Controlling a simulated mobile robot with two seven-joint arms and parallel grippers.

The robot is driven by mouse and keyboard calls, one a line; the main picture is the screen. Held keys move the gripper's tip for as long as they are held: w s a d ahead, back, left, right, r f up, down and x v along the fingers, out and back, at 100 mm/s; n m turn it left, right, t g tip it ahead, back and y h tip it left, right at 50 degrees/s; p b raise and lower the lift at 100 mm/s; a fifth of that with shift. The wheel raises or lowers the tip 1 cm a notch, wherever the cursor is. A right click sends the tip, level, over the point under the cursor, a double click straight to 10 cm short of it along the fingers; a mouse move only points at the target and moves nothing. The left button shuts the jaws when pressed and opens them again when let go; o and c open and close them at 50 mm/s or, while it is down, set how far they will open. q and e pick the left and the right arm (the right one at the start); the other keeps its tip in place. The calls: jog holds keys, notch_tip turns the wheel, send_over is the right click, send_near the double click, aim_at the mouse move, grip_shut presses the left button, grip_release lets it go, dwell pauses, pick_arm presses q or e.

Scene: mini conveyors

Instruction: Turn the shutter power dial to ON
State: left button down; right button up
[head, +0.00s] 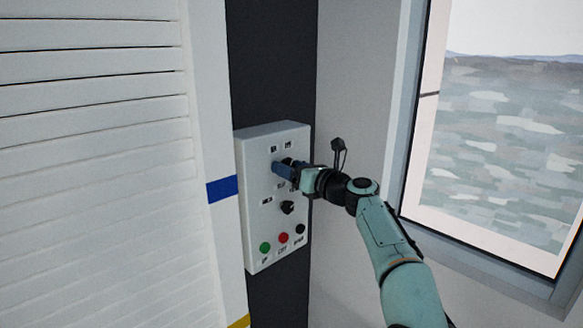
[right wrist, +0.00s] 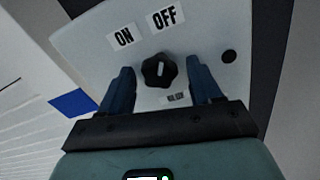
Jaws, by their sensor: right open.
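The black shutter power dial (right wrist: 159,71) is on the light panel in the right wrist view, below the ON label (right wrist: 124,38) and the OFF label (right wrist: 164,17). A short white mark shows on its face; I cannot tell for sure which label it points to. My right gripper (right wrist: 160,64) is open, with one blue finger on each side of the dial and gaps to it visible. In the head view my right gripper (head: 284,167) is at the upper part of the panel (head: 252,170) and mostly hides this dial. My left gripper is not in view.
Lower on the panel are a second black knob (head: 287,207), a green button (head: 265,247), a red button (head: 283,238) and a black button (head: 300,229). A white slatted shutter (head: 90,150) stands left, a window (head: 500,130) right.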

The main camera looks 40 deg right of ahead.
jog(key=c, duration=1.1)
jog(key=shift+o, duration=0.2)
jog(key=shift+n, duration=0.3)
jog(key=shift+d+n, duration=0.2)
jog(key=shift+n, duration=5.5)
